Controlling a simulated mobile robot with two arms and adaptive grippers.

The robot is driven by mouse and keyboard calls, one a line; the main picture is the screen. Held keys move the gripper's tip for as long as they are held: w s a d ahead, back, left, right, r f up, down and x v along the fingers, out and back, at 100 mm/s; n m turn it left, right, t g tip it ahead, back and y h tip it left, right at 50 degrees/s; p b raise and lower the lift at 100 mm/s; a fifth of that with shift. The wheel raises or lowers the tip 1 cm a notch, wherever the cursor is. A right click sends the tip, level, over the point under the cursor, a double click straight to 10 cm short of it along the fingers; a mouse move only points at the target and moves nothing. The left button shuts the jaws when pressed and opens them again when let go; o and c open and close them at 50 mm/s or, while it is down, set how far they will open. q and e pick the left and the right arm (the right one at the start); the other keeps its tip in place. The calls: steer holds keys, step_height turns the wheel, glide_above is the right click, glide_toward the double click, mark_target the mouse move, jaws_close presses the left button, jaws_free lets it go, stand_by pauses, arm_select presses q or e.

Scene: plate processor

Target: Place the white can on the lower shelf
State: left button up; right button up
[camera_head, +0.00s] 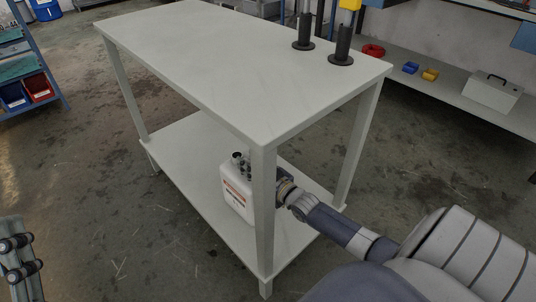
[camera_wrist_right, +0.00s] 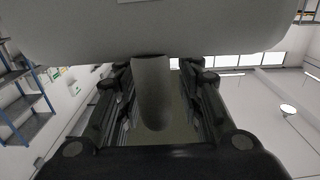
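The white can (camera_head: 238,190) has an orange-and-white label and a dark cap. It stands upright at the lower shelf (camera_head: 188,145) of the pale table, partly behind the near table leg; whether its base touches the shelf is hard to tell. My right gripper (camera_head: 246,170) reaches in from the right under the tabletop, at the can's top. In the right wrist view its fingers (camera_wrist_right: 152,80) flank the can's handle (camera_wrist_right: 152,95) closely and appear shut on it, below the pale can body (camera_wrist_right: 150,30). My left gripper (camera_head: 20,268) is at the lower left, away from the table, its opening unclear.
The tabletop (camera_head: 220,60) lies above the shelf, with two black cylindrical stands (camera_head: 342,45) at its far right. The near leg (camera_head: 264,215) and right leg (camera_head: 358,145) bound my right arm's reach. The shelf's left part is clear.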

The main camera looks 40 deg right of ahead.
steer(key=s+p, duration=0.1)
steer(key=s, duration=0.4)
steer(key=shift+d+p, duration=0.2)
steer(key=shift+p, duration=0.1)
arm_select(q)
steer(key=w+f+g+y, duration=0.1)
steer(key=f+g, duration=0.1)
steer(key=f, duration=0.2)
steer(key=w+f+g+y+p, duration=0.1)
steer(key=w+f+g, duration=0.1)
steer(key=f, duration=0.3)
steer(key=w+f+g, duration=0.1)
steer(key=f+g, duration=0.3)
steer(key=shift+w+a+f+y, duration=0.3)
steer(key=shift+w+f+y, duration=0.05)
steer(key=shift+w+y, duration=0.05)
arm_select(e)
steer(key=s, duration=0.5)
steer(key=shift+s+d, duration=0.2)
steer(key=shift+s, duration=0.15)
